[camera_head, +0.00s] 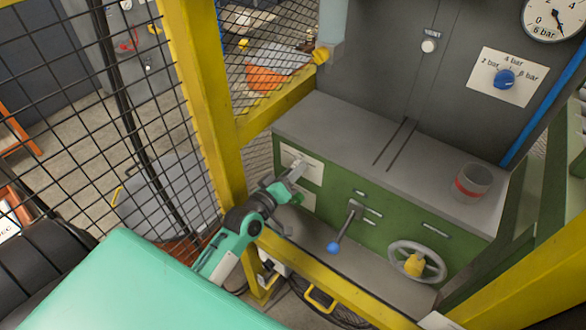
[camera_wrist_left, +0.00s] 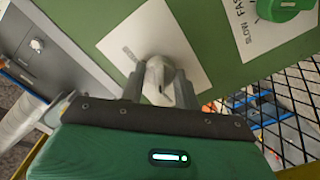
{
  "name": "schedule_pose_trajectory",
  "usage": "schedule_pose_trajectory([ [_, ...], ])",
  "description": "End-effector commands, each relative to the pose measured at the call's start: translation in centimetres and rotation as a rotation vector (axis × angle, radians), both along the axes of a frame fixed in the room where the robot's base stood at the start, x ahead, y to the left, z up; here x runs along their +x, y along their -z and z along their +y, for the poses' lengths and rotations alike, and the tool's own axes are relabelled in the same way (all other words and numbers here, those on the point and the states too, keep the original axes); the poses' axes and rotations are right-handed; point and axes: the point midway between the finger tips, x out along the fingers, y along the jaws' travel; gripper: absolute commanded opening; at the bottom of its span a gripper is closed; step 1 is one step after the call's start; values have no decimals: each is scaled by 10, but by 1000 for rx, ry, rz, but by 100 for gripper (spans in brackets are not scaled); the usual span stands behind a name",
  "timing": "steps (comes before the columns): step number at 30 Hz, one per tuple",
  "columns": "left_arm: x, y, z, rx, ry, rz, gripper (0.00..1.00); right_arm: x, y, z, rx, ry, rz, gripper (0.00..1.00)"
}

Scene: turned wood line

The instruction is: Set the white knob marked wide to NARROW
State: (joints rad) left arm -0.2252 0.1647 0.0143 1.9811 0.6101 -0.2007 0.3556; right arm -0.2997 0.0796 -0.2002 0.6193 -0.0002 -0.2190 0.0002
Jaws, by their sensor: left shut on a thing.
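The white knob (camera_wrist_left: 158,72) sits on a white label plate (camera_wrist_left: 185,50) on the green machine front. My left gripper (camera_wrist_left: 158,88) is shut on this knob, with one finger on each side of it. In the head view my left gripper (camera_head: 294,174) reaches the plate (camera_head: 314,171) at the left end of the green cabinet, and the knob is mostly hidden there. The print on the plate is too small and tilted to read, so I cannot tell the knob's setting. My right gripper is not in view.
A green knob (camera_wrist_left: 284,8) on a SLOW/FAST plate is beside it. A blue-tipped lever (camera_head: 333,247) and a handwheel (camera_head: 417,262) are further right. Yellow guard posts (camera_head: 205,90) and black mesh (camera_head: 130,140) stand close to my left arm.

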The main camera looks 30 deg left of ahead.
Motion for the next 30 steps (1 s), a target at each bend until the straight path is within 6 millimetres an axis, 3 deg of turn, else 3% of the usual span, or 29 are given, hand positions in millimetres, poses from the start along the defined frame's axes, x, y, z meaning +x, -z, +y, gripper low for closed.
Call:
schedule_pose_trajectory([
  [19,0,1,0,-48,0,8,9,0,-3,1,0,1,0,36],
  [20,0,1,0,-48,0,8,38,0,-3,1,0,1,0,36],
  [22,0,1,0,-47,0,8,52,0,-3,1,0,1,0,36],
  [30,0,0,0,-46,1,7,54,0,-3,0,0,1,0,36],
])
